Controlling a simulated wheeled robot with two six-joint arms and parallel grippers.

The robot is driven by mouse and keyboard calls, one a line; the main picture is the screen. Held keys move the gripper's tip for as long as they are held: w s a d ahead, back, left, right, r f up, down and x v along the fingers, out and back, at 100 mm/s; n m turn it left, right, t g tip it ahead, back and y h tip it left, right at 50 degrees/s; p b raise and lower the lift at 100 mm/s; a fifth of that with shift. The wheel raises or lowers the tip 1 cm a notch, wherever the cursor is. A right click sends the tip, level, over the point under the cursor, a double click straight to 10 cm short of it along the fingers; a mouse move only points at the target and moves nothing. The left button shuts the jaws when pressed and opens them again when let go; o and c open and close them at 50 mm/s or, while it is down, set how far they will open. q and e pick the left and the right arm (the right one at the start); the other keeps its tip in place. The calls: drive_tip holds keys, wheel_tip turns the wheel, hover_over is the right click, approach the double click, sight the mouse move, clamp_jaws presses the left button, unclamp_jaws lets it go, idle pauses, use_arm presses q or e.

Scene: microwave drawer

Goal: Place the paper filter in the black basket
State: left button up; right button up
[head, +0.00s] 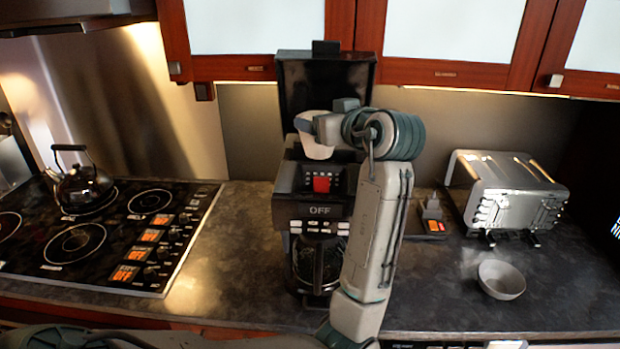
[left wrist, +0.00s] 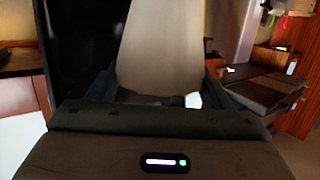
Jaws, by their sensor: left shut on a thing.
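The paper filter (head: 318,151) is a white cup shape above the open top of the black coffee maker (head: 284,180). My left gripper (head: 305,124) is shut on the filter near its upper edge. In the left wrist view the pale filter (left wrist: 162,45) fills the space between the fingers (left wrist: 155,98). The black basket cannot be clearly made out; the filter and my arm cover much of the machine's top. I cannot tell whether the filter touches the basket. My right gripper is not in view.
The coffee maker's lid (head: 325,85) stands raised behind the filter, and a glass carafe (head: 312,262) sits below. A stove with a kettle (head: 82,185) is at left. A toaster (head: 508,195) and a bowl (head: 501,280) are at right.

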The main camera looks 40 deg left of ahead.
use_arm(q)
drive_tip(key=shift+s+d+f+p, duration=0.25)
drive_tip(key=shift+d+f+p, duration=0.05)
drive_tip(key=shift+d+f, duration=0.2)
drive_tip(key=shift+s+d+f+p, duration=0.2)
drive_tip(key=shift+d+f+p, duration=0.05)
drive_tip(key=shift+d+f, duration=0.25)
drive_tip(key=shift+f, duration=0.9)
drive_tip(key=f, duration=0.4)
drive_tip(key=f+p, duration=0.1)
drive_tip(key=f, duration=0.1)
drive_tip(key=shift+a, duration=0.3)
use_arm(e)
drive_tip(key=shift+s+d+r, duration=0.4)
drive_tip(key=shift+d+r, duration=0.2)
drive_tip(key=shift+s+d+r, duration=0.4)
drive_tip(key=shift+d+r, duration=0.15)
use_arm(q)
drive_tip(key=o, duration=1)
drive_tip(key=shift+w+f, duration=0.1)
drive_tip(key=shift+w, duration=0.1)
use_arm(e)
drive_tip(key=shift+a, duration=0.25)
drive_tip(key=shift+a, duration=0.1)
